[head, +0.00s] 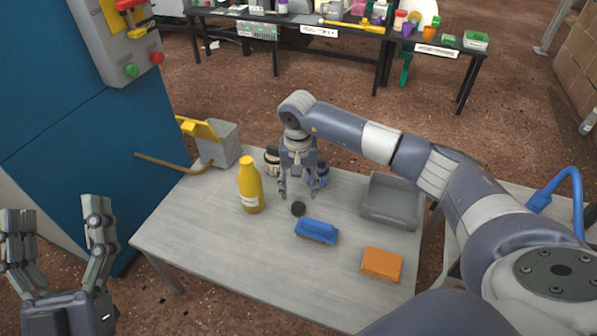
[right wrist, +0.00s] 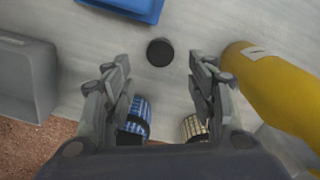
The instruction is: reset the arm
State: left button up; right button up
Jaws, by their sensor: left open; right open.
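My right gripper (head: 298,190) is open over the far part of the grey table (head: 190,240), with its fingers pointing down. A small dark disc (head: 298,208) lies on the table just in front of its fingertips. In the right wrist view the open fingers (right wrist: 160,75) have nothing between them, and the dark disc (right wrist: 160,52) shows beyond them. My left gripper (head: 55,225) is open and empty at the lower left, off the table's left side, with its fingers pointing up.
On the table are a yellow bottle (head: 250,188), a blue brush (head: 316,231), an orange sponge (head: 381,264) and a grey tray (head: 390,205). A blue-banded item (head: 322,174) and a pale-banded item (head: 272,161) stand behind the right gripper. A blue machine (head: 90,150) stands left.

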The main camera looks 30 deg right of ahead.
pick_arm(q)
jog(key=shift+w+f+g+y+p, duration=0.2)
jog(key=shift+w+f+g, duration=0.25)
jog(key=shift+f, duration=0.35)
jog(key=shift+w+f+g+y+p, duration=0.2)
jog(key=shift+w+f+g, duration=0.3)
jog(key=shift+f, duration=0.35)
jog(key=shift+w+f+g+y+p, duration=0.2)
jog(key=shift+w+f+g, duration=0.1)
jog(key=shift+f+g, duration=0.4)
pick_arm(e)
jog(key=shift+r, duration=2.05)
